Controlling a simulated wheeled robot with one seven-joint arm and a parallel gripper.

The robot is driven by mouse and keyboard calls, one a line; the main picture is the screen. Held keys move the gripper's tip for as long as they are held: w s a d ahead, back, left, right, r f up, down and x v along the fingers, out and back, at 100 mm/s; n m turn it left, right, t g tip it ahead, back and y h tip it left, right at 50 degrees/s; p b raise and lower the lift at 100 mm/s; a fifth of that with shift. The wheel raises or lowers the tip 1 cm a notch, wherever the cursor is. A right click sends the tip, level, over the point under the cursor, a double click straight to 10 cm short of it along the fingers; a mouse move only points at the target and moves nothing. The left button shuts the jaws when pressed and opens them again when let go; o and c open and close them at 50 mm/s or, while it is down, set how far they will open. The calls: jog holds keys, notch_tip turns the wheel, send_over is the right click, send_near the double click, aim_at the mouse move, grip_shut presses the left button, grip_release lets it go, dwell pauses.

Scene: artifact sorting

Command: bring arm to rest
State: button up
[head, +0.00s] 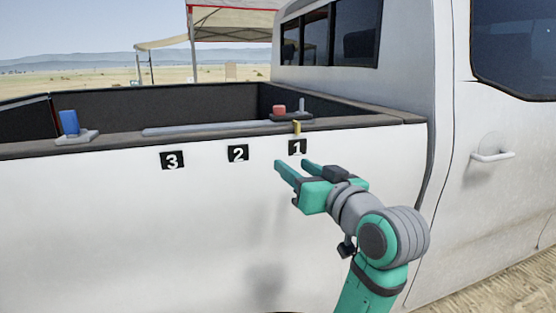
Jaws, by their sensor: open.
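My gripper (292,172) is teal and open, with nothing between its fingers. It is raised in front of the white truck's side, just below the black label marked 1 (297,147). My arm (385,240) is bent and comes up from the lower right. I cannot tell how far the fingertips are from the truck's side.
The white truck (110,220) fills most of the view, its bed rail (110,142) above labels 3 (172,160) and 2 (238,153). A blue object (69,122), a red object (279,110) and a yellow piece (297,127) are at the bed. A canopy (235,22) stands behind.

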notch_tip(320, 180, down, 35)
jog(key=s+d+m+h, duration=0.1)
jog(key=s+m+h, duration=0.2)
jog(key=m+h, duration=0.25)
jog(key=s+a+f+h, duration=0.1)
jog(key=s+f+h, duration=0.1)
jog(key=s+f, duration=1.25)
jog(key=s+a+f+n, duration=0.1)
jog(key=s+a, duration=0.1)
jog(key=s, duration=1.2)
jog(key=s+a+f+n, duration=0.1)
jog(key=s+a, duration=0.1)
jog(key=s, duration=1.2)
jog(key=shift+s+f+g, duration=0.35)
jog(key=shift+s+g, duration=0.05)
